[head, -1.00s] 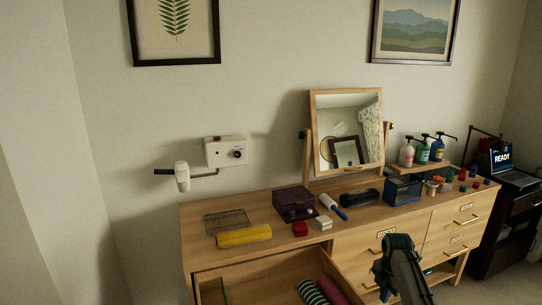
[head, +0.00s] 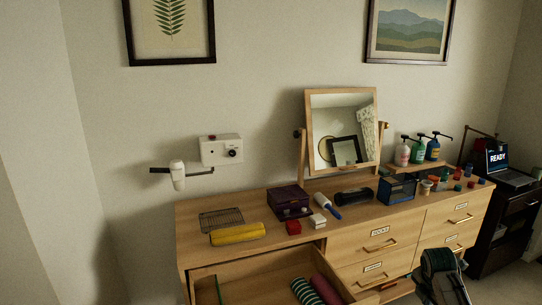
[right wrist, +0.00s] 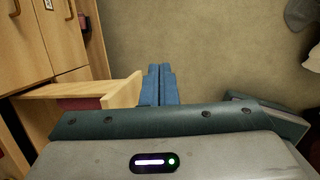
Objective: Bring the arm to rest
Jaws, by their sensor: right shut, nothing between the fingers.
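My right arm shows in the head view at the bottom right, in front of the dresser (head: 350,240); its fingertips cannot be made out there. In the right wrist view my right gripper (right wrist: 160,72) is shut and empty, its two blue fingers together over the bare floor (right wrist: 210,45). It is beside the open drawer (right wrist: 110,92), with a gap from the dresser front. My left gripper is not in view.
The open drawer (head: 232,272) juts out at the lower left and holds a striped roll (head: 306,291) and a dark red roll (head: 327,288). A laptop (head: 511,176) stands at the right.

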